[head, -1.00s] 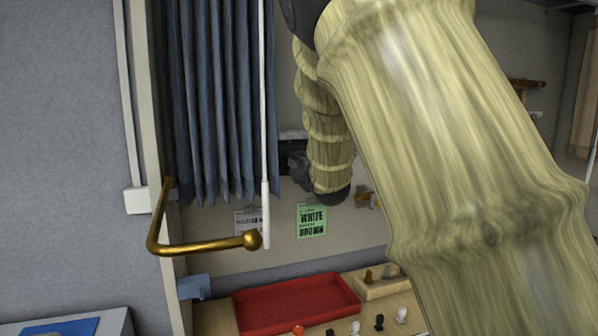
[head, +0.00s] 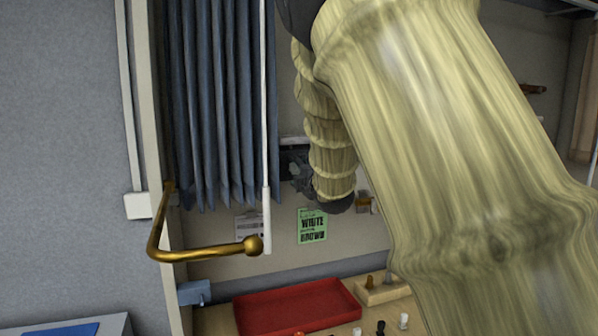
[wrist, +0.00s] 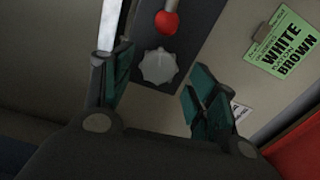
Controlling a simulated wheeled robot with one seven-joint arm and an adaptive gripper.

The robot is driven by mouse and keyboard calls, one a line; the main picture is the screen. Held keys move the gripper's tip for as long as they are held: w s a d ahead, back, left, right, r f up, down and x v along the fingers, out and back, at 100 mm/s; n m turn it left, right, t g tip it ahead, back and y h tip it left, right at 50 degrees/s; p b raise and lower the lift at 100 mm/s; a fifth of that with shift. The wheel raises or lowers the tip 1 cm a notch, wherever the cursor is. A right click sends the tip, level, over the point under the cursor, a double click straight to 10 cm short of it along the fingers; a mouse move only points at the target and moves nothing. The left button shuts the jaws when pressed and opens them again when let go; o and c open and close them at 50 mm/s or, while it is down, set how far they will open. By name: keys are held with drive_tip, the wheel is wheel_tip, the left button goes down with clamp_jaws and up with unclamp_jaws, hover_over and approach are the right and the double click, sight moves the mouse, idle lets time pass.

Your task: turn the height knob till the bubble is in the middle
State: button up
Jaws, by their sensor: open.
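In the wrist view a grey scalloped knob (wrist: 159,66) is on a dark panel (wrist: 192,45), just below a red ball-ended lever (wrist: 166,22). I take it for the height knob, but no label on it is readable. My gripper (wrist: 158,84) is open, its teal-padded fingers apart on either side of the knob in the picture; contact is not visible. In the head view my gripper (head: 298,172) is a small dark shape by the back wall, partly hidden by my arm. I cannot make out a bubble in either view.
A green card reading WHITE and BROWN (head: 312,226) is on the wall to the right. Below are a red tray (head: 298,308) and several small pegs. A brass rail (head: 205,252), a white rod (head: 266,220) and a blue curtain (head: 215,110) are to the left.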

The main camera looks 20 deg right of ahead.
drive_tip(key=s, duration=1)
drive_tip(key=shift+s+d, duration=0.15)
drive_tip(key=shift+s, duration=0.15)
idle(0.6)
